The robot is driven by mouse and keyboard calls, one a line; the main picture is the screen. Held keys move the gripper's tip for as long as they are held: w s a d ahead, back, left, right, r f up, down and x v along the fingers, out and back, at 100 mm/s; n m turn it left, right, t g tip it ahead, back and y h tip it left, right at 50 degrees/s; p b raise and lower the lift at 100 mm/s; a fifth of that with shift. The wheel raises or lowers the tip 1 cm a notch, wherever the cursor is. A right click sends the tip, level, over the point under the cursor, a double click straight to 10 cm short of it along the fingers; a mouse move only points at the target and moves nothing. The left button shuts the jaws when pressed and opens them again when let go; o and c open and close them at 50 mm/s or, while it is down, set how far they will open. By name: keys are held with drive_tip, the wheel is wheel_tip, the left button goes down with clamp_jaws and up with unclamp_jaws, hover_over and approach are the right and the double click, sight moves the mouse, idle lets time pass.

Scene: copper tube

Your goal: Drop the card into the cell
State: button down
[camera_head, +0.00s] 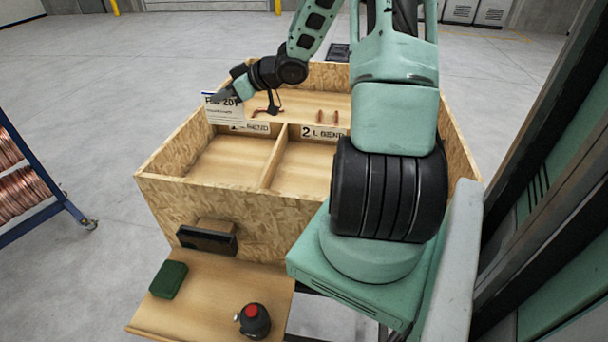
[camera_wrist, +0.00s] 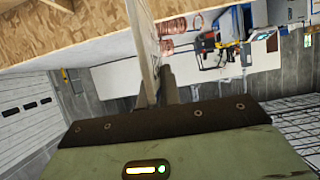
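A white card (camera_head: 224,112) with dark print is upright above the left wall of the chipboard box (camera_head: 160,160). My gripper (camera_head: 228,94) is shut on its upper edge. In the wrist view the card (camera_wrist: 143,40) is seen nearly edge-on, pinched between the fingers (camera_wrist: 158,88). The box has a front left cell (camera_head: 225,160), labelled "1 L BEND", and a front right cell (camera_head: 305,168), labelled "2 L BEND". Their visible floors look bare. The card partly covers the first label, and my arm hides the box's right side.
Copper bent pieces (camera_head: 327,117) lie in the rear part of the box, near a dark item (camera_head: 273,103). A small shelf (camera_head: 215,290) in front carries a green block (camera_head: 168,279) and a dark round object with a red top (camera_head: 254,320). A rack of copper coils (camera_head: 25,190) stands left.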

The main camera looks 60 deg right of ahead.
sight(226, 114)
drive_tip(key=shift+w+d+f, duration=0.1)
drive_tip(key=shift+w, duration=0.05)
wheel_tip(226, 114, down, 6)
drive_tip(key=b, duration=0.7)
drive_tip(key=c, duration=1.5)
unclamp_jaws()
drive_tip(key=shift+c, duration=0.2)
drive_tip(key=b+v, duration=0.2)
drive_tip(key=v, duration=1.5)
drive_tip(key=shift+s+r, duration=0.25)
drive_tip(key=shift+r, duration=0.05)
